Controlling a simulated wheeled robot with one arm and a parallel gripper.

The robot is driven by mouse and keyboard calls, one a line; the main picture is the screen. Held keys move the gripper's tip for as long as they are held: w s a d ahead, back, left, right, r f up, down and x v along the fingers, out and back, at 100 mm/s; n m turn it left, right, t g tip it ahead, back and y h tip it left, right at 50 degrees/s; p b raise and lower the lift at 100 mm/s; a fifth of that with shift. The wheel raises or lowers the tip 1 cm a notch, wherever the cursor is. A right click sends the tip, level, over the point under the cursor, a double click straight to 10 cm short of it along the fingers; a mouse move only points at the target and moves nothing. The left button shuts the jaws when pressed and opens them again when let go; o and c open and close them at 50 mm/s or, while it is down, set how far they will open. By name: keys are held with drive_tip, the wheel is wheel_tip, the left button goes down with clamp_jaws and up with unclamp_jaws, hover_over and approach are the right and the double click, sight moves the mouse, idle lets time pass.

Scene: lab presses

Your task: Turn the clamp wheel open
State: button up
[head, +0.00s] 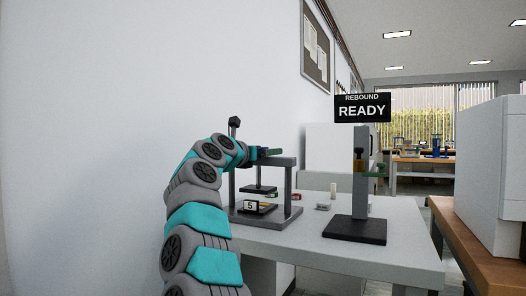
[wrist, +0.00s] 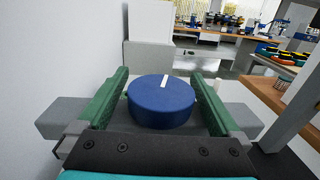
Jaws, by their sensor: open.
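The clamp wheel (wrist: 160,103) is a blue disc with a white line on its top. In the wrist view the line points away from me, slightly to the right. My gripper (wrist: 161,76) is open, with one green finger on each side of the wheel. A small gap seems to show beside each finger, though contact near the palm is hard to tell. In the head view my gripper (head: 265,151) is at the top bar of a grey press frame (head: 294,190); the wheel is mostly hidden there. Below it is a dark plate (head: 259,189) above a base with a "5" tag (head: 250,206).
A stand (head: 359,190) with a sign (head: 363,108) reading "REBOUND READY" is to the right on the same white table (head: 400,225). Small items lie between them. A wall (head: 100,120) is close on the left. A wooden bench with a white box (head: 490,175) is at right.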

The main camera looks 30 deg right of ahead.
drive_tip(key=c, duration=1.3)
drive_tip(key=shift+n+t+y+b, duration=0.3)
drive_tip(key=shift+t+b, duration=0.05)
drive_tip(key=shift+t, duration=0.05)
drive_tip(key=shift+n+t+y, duration=0.5)
drive_tip(key=shift+t, duration=0.1)
drive_tip(key=shift+w+a+n+t+y, duration=0.2)
drive_tip(key=shift+w+n+t+y, duration=0.1)
drive_tip(key=shift+n+t+y, duration=0.55)
drive_tip(key=o, duration=1.3)
drive_tip(key=shift+a, duration=0.1)
